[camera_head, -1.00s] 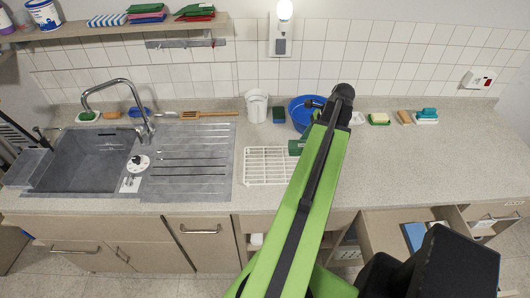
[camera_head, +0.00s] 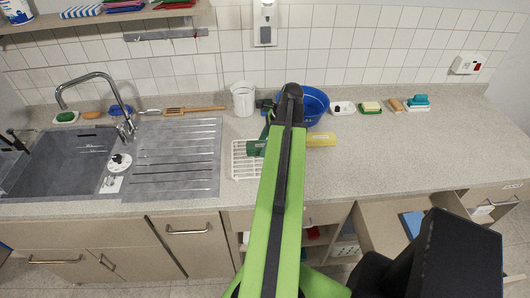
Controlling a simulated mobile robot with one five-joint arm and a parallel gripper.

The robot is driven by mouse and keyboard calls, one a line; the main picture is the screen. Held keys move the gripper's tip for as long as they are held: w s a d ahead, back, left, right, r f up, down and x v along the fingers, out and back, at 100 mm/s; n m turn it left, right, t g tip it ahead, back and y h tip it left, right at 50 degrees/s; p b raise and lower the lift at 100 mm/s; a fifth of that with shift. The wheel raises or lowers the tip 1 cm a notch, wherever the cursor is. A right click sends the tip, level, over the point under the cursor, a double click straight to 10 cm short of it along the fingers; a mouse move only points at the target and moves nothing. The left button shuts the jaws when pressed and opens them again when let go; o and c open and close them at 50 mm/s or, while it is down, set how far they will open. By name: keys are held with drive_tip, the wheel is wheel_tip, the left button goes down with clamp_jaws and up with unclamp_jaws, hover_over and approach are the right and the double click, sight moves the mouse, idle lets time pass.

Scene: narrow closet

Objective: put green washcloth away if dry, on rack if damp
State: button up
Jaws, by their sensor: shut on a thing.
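The green washcloth (camera_head: 256,148) shows as a dark green piece left of my arm, over the right part of the white wire rack (camera_head: 242,165) on the counter. My gripper (camera_head: 278,146) is shut on it; my raised arm hides most of the jaws and part of the cloth. Whether the cloth touches the rack, and whether it is damp or dry, I cannot tell. A yellow piece (camera_head: 321,140) shows right of my arm at about the same height; its other end is hidden.
A blue basin (camera_head: 316,103) and a white cup (camera_head: 243,99) stand behind. Soap dishes (camera_head: 371,107) line the back right. The sink (camera_head: 65,160) is at left. An open drawer (camera_head: 385,215) at lower right holds a blue item (camera_head: 413,223). The right counter is clear.

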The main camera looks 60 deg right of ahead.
wheel_tip(320, 180, down, 4)
drive_tip(key=shift+r+b, duration=0.25)
drive_tip(key=shift+b, duration=0.9)
drive_tip(key=shift+r, duration=0.25)
drive_tip(key=shift+f, duration=0.2)
drive_tip(key=o, duration=1.4)
drive_tip(key=shift+c, duration=0.2)
drive_tip(key=shift+r, duration=0.1)
